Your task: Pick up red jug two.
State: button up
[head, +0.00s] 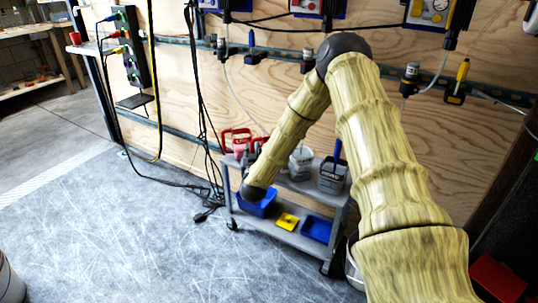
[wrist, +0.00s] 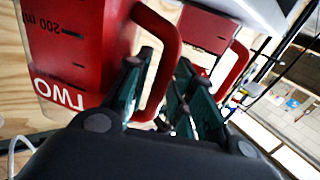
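The grey cart (head: 283,237) also holds a white container (head: 301,160) and a grey container (head: 332,178) on top. Its lower shelf has blue bins (head: 316,229) and a yellow item (head: 287,221). A plywood wall stands behind; black cables hang left. Open floor (head: 130,240) is at left.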

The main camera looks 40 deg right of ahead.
grip_shut()
jog(key=shift+r, duration=0.3)
dwell(0.4)
